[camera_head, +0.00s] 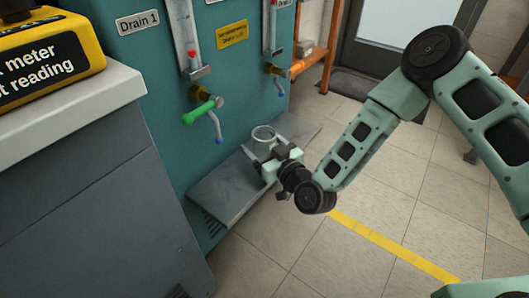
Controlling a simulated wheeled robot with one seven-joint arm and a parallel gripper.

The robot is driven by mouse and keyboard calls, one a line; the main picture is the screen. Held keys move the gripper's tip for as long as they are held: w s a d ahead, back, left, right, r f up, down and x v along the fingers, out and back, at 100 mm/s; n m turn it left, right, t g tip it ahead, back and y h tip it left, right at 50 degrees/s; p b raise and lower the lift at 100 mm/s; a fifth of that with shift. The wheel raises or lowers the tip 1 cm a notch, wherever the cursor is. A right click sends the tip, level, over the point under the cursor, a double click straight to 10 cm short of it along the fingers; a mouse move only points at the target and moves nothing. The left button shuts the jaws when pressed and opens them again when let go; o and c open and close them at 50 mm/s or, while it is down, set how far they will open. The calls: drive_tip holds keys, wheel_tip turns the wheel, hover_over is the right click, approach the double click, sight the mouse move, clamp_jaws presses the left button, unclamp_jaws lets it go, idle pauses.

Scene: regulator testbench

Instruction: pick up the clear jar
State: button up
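The clear jar (264,134) stands on the grey metal shelf (225,193) that sticks out from the teal testbench. Only its rim and upper part show clearly. My gripper (266,157) is at the jar, with its fingers reaching toward it from the front right. The fingers seem to lie on either side of the jar's lower part. The gripper body hides that part, so I cannot tell whether the fingers touch the jar or are closed on it.
A drain valve with a green handle (198,112) and a second valve (275,70) project above the shelf. A grey cabinet (95,190) with a yellow meter (45,55) stands at the left. Tiled floor with a yellow line (395,248) is open at the right.

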drive_tip(key=shift+w+a, duration=0.25)
drive_tip(key=shift+w, duration=0.1)
drive_tip(key=shift+c, duration=0.3)
drive_tip(key=c, duration=1)
drive_tip(key=shift+c, duration=0.2)
drive_tip(key=shift+r, duration=0.1)
wheel_tip(320, 180, up, 10)
drive_tip(key=p, duration=0.4)
drive_tip(key=shift+p, duration=0.3)
